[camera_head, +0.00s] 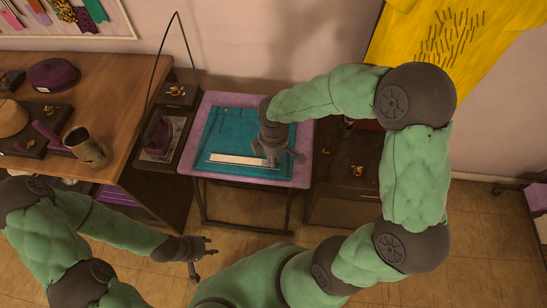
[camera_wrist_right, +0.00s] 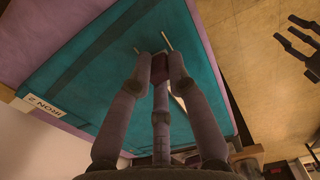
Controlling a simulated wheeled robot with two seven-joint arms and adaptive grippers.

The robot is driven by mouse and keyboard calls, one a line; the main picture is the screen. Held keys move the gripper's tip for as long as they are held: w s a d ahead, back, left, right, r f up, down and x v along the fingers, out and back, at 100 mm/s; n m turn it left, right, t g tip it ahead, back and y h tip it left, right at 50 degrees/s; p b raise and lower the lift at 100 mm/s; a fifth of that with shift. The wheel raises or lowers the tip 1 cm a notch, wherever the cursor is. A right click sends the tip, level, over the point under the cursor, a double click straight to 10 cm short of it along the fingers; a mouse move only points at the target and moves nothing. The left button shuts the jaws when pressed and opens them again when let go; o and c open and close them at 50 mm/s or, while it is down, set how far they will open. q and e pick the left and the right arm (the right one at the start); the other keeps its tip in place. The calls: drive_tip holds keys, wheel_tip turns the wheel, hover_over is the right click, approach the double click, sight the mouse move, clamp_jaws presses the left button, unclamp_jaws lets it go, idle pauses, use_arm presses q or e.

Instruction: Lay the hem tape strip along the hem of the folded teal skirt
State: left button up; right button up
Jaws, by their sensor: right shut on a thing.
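The folded teal skirt (camera_head: 222,128) lies flat on a small table with a lilac top (camera_head: 300,172). It also shows in the right wrist view (camera_wrist_right: 100,95). The white hem tape strip (camera_head: 238,159) lies along the skirt's near edge. My right gripper (camera_head: 276,157) is at the strip's right end, low over the skirt. In the right wrist view its fingers (camera_wrist_right: 160,62) close on a dark maroon piece, apparently at the strip's end; the fingers hide much of the strip. My left gripper (camera_head: 207,259) is open and empty, in front of the table and apart from it.
A dark iron (camera_head: 158,133) stands on a stand left of the table. A wooden bench (camera_head: 105,90) further left holds a purple cushion (camera_head: 53,75) and a metal cup (camera_head: 87,146). A dark stand (camera_head: 350,165) is on the right. A white label (camera_wrist_right: 42,105) lies at the skirt's edge.

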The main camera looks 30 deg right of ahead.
drive_tip(key=shift+f, duration=0.2)
drive_tip(key=o, duration=0.9)
drive_tip(key=shift+r, duration=0.1)
wheel_tip(320, 180, up, 12)
drive_tip(key=shift+f, duration=0.1)
idle(0.5)
